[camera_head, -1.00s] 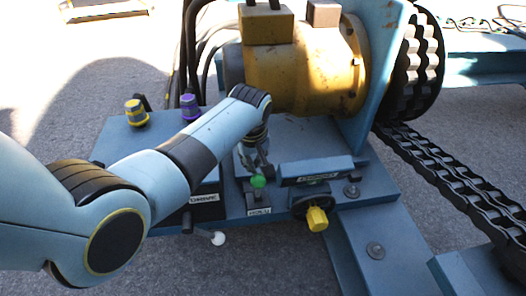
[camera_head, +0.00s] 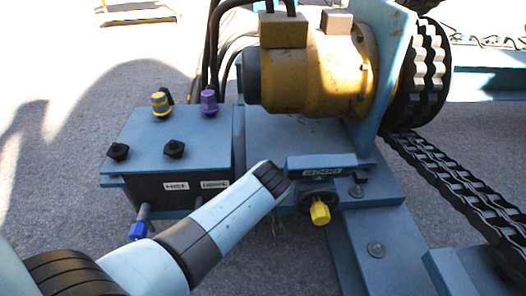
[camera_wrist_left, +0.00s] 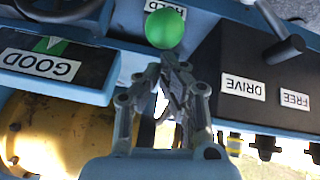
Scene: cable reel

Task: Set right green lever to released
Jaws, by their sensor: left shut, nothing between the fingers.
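The green lever's round knob (camera_wrist_left: 165,28) shows at the top middle of the left wrist view, in front of a partly covered label that seems to read HOLD. My left gripper (camera_wrist_left: 172,62) is shut and empty, its fingertips just below the knob in that picture. I cannot tell whether they touch it. In the head view my left arm covers the lever, and the gripper is hidden too. My right gripper is not in view.
A box (camera_head: 170,150) with yellow, purple and black knobs stands left of the arm. A blue-tipped lever (camera_head: 138,230) is at its front. A gauge panel (camera_head: 322,168) and yellow knob (camera_head: 320,213) are at right. The DRIVE label (camera_wrist_left: 243,87) shows in the wrist view.

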